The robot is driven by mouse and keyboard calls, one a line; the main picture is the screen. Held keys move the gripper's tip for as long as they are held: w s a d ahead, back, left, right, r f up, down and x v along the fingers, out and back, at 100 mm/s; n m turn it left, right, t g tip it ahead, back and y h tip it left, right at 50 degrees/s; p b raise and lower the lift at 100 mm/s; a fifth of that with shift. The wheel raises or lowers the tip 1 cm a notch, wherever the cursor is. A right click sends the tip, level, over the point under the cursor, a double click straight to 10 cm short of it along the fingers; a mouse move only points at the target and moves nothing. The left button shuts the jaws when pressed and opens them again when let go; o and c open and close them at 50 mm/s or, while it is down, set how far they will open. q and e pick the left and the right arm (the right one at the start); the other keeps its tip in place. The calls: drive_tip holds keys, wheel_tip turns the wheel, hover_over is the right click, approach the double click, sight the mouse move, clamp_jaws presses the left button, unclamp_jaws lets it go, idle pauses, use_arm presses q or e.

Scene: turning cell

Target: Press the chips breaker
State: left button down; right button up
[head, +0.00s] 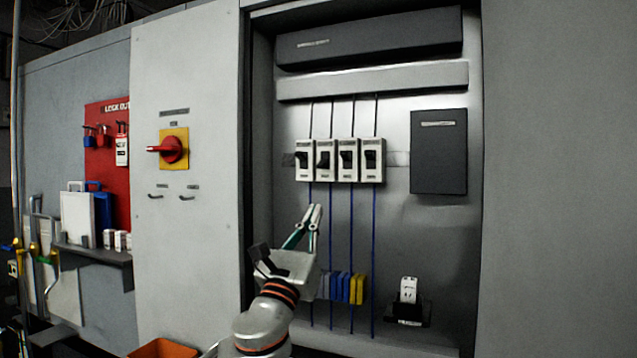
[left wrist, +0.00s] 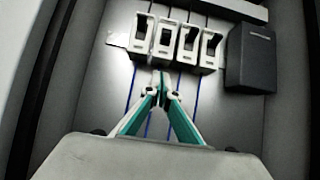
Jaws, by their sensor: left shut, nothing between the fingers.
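A row of several white breakers with dark toggles (head: 340,160) is mounted inside the open cabinet; the row also shows in the left wrist view (left wrist: 176,42). The labels are too small to read, so I cannot tell which is the chips breaker. My left gripper (head: 314,208) is shut and empty, its fingers pointing up, below the two leftmost breakers. In the left wrist view its closed tips (left wrist: 161,78) appear just below the second breaker from the left, and no contact with a toggle is visible. My right gripper is not in view.
The cabinet's left wall stands close beside my left arm. A dark box (head: 438,152) is right of the breakers. Blue and yellow terminal blocks (head: 345,288) and a white socket (head: 408,290) sit lower down. A red rotary switch (head: 171,149) is on the left panel.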

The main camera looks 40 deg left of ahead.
sight(322, 164)
use_arm(q)
wheel_tip(322, 164, up, 7)
drive_tip(key=w, duration=0.2)
drive_tip(key=shift+w+a+p, duration=0.35)
drive_tip(key=shift+w, duration=0.05)
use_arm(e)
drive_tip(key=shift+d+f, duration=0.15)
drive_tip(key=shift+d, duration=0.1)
use_arm(q)
drive_tip(key=shift+r, duration=0.1)
